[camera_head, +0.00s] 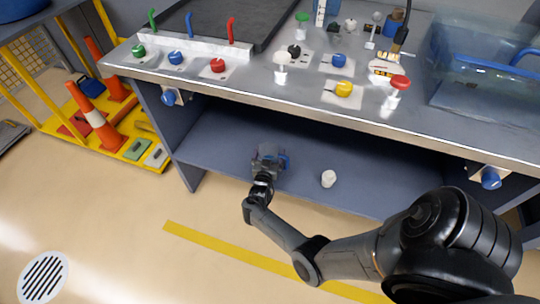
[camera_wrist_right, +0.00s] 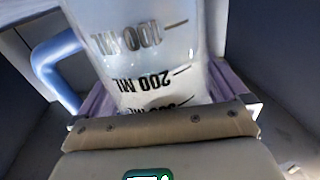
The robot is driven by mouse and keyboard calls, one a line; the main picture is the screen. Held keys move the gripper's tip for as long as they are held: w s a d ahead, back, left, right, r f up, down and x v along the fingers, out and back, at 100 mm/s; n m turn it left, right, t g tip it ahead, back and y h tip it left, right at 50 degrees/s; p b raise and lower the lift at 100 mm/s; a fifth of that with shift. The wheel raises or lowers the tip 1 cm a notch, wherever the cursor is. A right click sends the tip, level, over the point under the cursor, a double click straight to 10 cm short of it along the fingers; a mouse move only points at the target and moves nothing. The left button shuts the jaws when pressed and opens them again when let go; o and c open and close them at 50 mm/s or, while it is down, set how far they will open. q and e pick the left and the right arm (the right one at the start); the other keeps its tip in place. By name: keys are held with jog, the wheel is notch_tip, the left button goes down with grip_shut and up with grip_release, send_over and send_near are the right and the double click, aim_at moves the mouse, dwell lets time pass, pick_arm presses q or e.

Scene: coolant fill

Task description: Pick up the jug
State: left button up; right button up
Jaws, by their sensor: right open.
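The jug (camera_head: 284,160) stands on the lower shelf under the workbench, small and partly covered by my right gripper. In the right wrist view the jug (camera_wrist_right: 140,55) fills the middle, clear with dark volume marks that read upside down. Its blue handle (camera_wrist_right: 52,68) is at the left. My right gripper (camera_head: 265,163) reaches in under the bench from the front and is at the jug. It is open, with its fingers on either side of the jug's body; I cannot tell whether they touch it. My left gripper is not in view.
A small white object (camera_head: 328,179) lies on the shelf (camera_head: 222,135) right of the jug. The benchtop edge (camera_head: 300,101) overhangs the shelf. Knobs, coloured levers and a clear bin (camera_head: 485,75) are on top. A yellow rack with orange cones (camera_head: 88,105) stands left.

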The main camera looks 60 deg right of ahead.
jog(key=shift+s+a+f, duration=0.2)
jog(key=shift+a+f, duration=0.05)
jog(key=shift+a, duration=0.3)
jog(key=shift+c, duration=0.3)
jog(key=shift+s+a+f, duration=0.1)
jog(key=shift+a, duration=0.25)
jog(key=shift+c, duration=2.4)
jog(key=shift+d, duration=0.35)
jog(key=c, duration=0.5)
jog(key=shift+d+r, duration=0.1)
jog(key=shift+r, duration=0.1)
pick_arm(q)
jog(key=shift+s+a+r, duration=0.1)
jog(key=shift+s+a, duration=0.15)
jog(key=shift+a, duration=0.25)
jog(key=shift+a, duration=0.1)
pick_arm(e)
jog(key=shift+a, duration=0.25)
